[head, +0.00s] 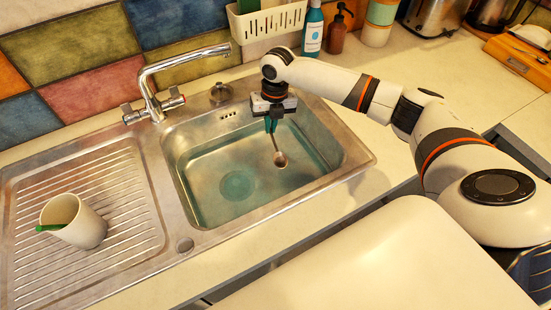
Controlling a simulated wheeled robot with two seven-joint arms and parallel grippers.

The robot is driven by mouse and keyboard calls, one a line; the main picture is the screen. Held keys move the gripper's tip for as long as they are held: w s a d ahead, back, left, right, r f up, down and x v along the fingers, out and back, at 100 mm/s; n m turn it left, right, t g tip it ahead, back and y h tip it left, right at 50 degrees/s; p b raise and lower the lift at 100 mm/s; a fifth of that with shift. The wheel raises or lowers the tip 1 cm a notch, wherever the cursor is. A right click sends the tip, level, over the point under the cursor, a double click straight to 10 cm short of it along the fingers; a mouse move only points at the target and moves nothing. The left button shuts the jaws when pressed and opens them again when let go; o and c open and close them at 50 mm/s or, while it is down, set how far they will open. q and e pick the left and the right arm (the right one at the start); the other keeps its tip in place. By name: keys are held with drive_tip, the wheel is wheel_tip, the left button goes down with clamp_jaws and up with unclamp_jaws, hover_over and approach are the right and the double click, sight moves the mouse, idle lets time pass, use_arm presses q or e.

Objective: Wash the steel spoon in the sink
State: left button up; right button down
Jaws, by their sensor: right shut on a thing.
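The steel spoon (279,157) hangs bowl-down from my right gripper (271,124), over the right part of the sink basin. The gripper is shut on the spoon's handle, and its fingers hide the handle's upper end. The sink (183,201) is a steel basin with blue-green water in it. I cannot tell for sure whether the spoon's bowl touches the water. The tap (152,92) stands behind the basin at its left corner, and I see no stream from its spout. My left gripper is not in view.
A white basket (266,25), a blue bottle (312,32) and a brown dispenser (337,35) stand along the back wall. The counter right of the sink is mostly clear.

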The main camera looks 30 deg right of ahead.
drive_tip(key=shift+r+p, duration=2.1)
drive_tip(key=shift+r, duration=0.4)
wheel_tip(320, 180, up, 4)
drive_tip(key=p, duration=0.4)
idle(0.5)
drive_tip(key=shift+a, duration=0.1)
